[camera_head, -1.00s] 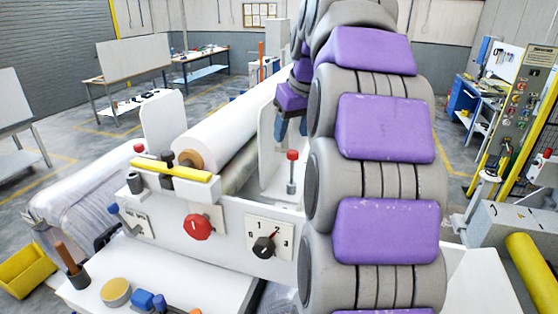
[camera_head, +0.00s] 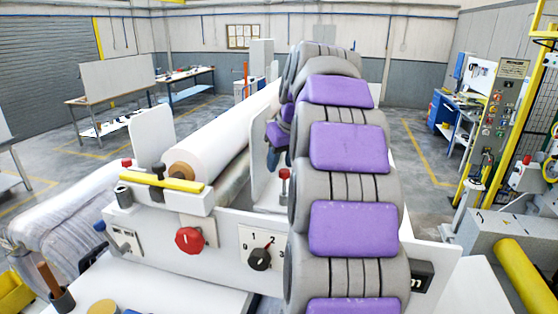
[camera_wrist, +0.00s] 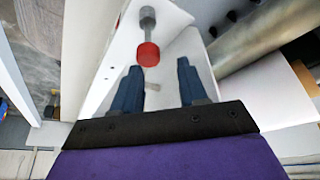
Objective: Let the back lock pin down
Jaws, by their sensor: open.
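A lock pin with a red cap and a grey shaft (camera_head: 284,175) stands up at the white side plate, just left of my arm in the head view. A red-capped pin (camera_wrist: 148,54) also shows in the wrist view, just beyond my fingertips and between their lines. My gripper (camera_wrist: 159,68) has two blue fingers set apart with nothing between them. It does not visibly touch the pin. In the head view my arm hides most of the gripper. Another red cap (camera_head: 126,163) shows at the left end of the machine.
A white roll (camera_head: 215,135) lies along the machine behind a yellow bar (camera_head: 162,182). A red knob (camera_head: 189,240) and a black numbered dial (camera_head: 260,259) are on the front panel. A grey roller (camera_wrist: 260,45) and white plates surround the gripper. A control post (camera_head: 503,110) stands at right.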

